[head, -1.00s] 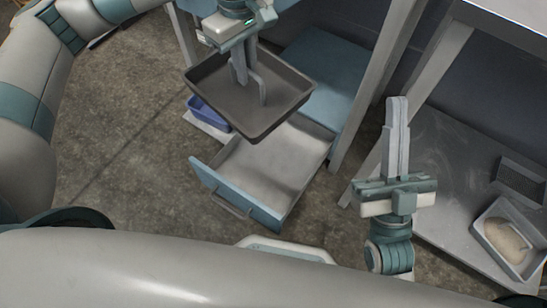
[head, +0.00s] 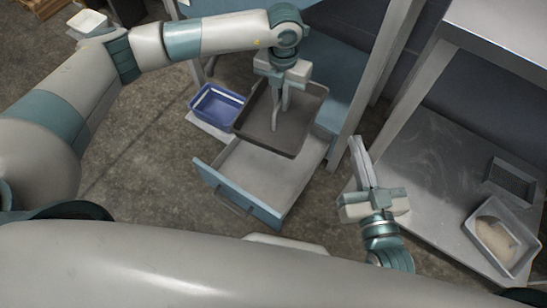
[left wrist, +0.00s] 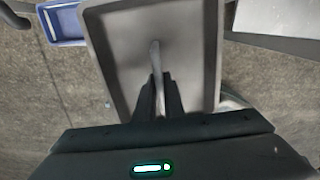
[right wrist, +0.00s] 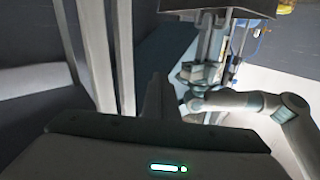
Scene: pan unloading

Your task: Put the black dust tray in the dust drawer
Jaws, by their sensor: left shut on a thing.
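The black dust tray (head: 304,105) is a shallow, dark rectangular tray. It hangs over the back part of the open dust drawer (head: 240,193), which has a pale inside and a blue front. My left gripper (head: 279,122) is shut on the upright grip in the tray's middle. The tray (left wrist: 200,60) fills the middle of the left wrist view, with the grip between the fingers. The tray hides the drawer's back end. My right gripper (head: 356,150) is empty, with its fingers together, right of the drawer. Its fingers (right wrist: 153,90) also show in the right wrist view.
A blue bin (head: 215,103) stands on a pale base left of the tray. A table leg (head: 372,85) rises close to the drawer's right side. A grey low shelf (head: 440,190) at right holds a tray of pale grains (head: 500,232) and a dark mesh tray (head: 510,180).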

